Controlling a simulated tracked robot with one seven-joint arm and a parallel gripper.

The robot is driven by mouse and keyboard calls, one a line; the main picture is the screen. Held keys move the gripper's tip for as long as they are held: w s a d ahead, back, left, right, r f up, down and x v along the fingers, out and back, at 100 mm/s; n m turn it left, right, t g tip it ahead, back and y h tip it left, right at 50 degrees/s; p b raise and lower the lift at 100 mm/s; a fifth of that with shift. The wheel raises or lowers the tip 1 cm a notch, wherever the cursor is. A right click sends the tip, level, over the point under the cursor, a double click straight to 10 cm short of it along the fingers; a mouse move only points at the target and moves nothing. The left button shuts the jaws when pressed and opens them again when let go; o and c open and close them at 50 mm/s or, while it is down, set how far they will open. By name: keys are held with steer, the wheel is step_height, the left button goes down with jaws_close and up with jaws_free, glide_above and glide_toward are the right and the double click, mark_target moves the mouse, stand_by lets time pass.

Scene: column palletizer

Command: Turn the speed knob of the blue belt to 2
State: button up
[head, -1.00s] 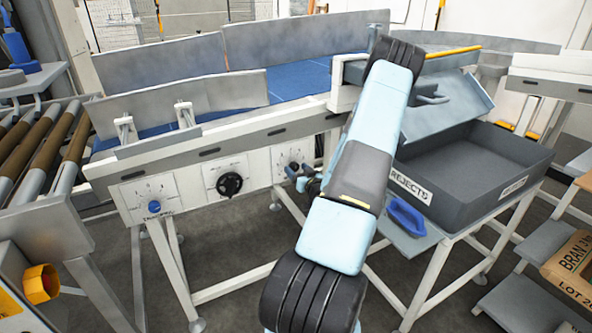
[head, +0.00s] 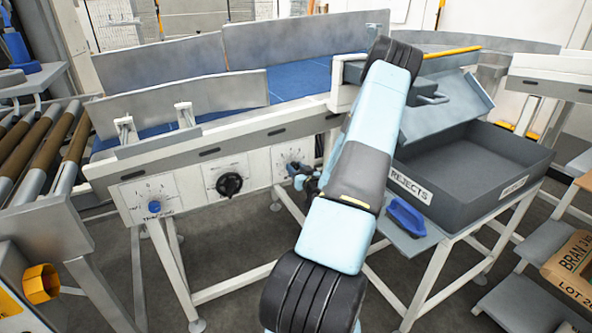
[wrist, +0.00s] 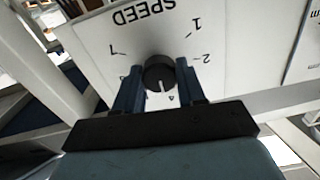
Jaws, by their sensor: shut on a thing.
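The speed knob (wrist: 154,70) is black and round with a white pointer line, on a white panel marked SPEED (wrist: 143,13). The wrist view shows the panel upside down. The pointer aims down in the picture, close to the 4 mark and away from the 2 (wrist: 206,58). My gripper (wrist: 160,75) is shut on the knob, with one blue finger on each side. The right finger hides part of the dial. In the head view my gripper (head: 302,178) is at the rightmost panel under the blue belt (head: 300,82), and the knob is hidden there.
Two more panels to the left carry a black knob (head: 229,184) and a blue knob (head: 154,207). A dark REJECTS bin (head: 475,170) and a blue object (head: 406,217) lie right of my arm. A roller conveyor (head: 40,155) stands at left.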

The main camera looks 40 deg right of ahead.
steer(key=shift+c, duration=0.7)
steer(key=shift+n, duration=1.6)
steer(key=o, duration=1.1)
steer(key=shift+c, duration=0.2)
steer(key=v, duration=1.3)
steer(key=shift+s, duration=0.4)
steer(key=shift+f, duration=0.15)
